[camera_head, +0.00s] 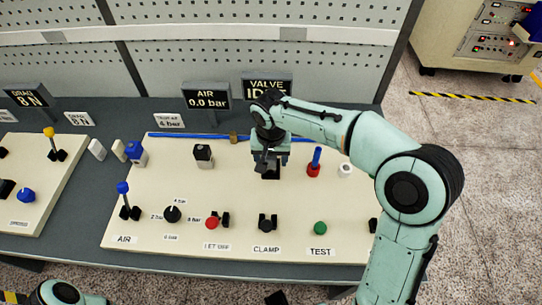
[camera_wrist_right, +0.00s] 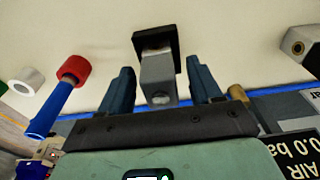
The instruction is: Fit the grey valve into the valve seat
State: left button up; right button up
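The grey valve (camera_wrist_right: 158,78) is a small grey block in the right wrist view. It stands between the two fingers of my right gripper (camera_wrist_right: 160,85), with a narrow gap on each side, so the gripper looks open around it. A black square piece (camera_wrist_right: 155,42), which looks like the valve seat, is at the block's far end. How deep the block sits in it I cannot tell. In the head view my right gripper (camera_head: 268,162) points down over the black seat (camera_head: 271,174) and hides the valve. My left gripper is out of view; only part of that arm shows bottom left.
A red holder with a blue rod (camera_head: 315,160) and a white ring (camera_head: 345,170) stand right of the gripper. A black-topped block (camera_head: 203,155) is left. Controls line the front of the cream panel (camera_head: 150,225). Signs, including the valve sign (camera_head: 267,85), stand behind.

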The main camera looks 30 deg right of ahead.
jog(key=shift+r, duration=0.1)
jog(key=shift+r, duration=0.35)
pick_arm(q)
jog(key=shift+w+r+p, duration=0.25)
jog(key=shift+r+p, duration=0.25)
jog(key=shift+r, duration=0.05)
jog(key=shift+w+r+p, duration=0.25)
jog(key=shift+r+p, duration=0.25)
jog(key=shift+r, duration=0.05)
pick_arm(e)
notch_tip(320, 180, up, 11)
jog(key=s, duration=0.1)
jog(key=shift+a+r, duration=0.15)
jog(key=shift+a, duration=0.25)
jog(key=shift+s, duration=0.1)
